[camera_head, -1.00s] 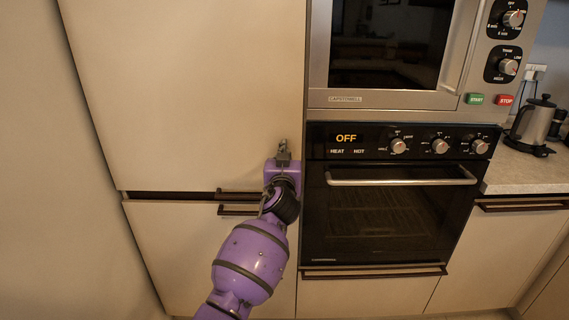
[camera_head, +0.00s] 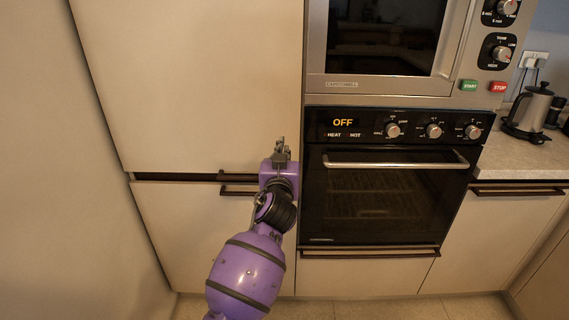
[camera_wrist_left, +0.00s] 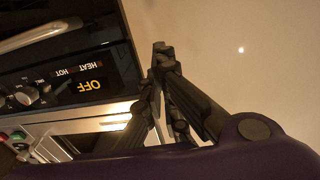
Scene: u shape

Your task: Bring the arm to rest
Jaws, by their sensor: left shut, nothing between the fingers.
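My left arm is purple with black bands and reaches up from the bottom of the head view. My left gripper (camera_head: 281,148) is shut and empty, in front of the cream cabinet front, just left of the oven. In the left wrist view my left gripper (camera_wrist_left: 160,50) shows its dark fingers together at the tips, with nothing between them. My right gripper is in neither view.
A black oven (camera_head: 385,195) with a bar handle (camera_head: 395,160) and an OFF display stands right of my arm, under a microwave (camera_head: 385,45). Cabinet handles (camera_head: 238,183) sit left of my wrist. A kettle (camera_head: 533,110) stands on the counter (camera_head: 515,160) at the right.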

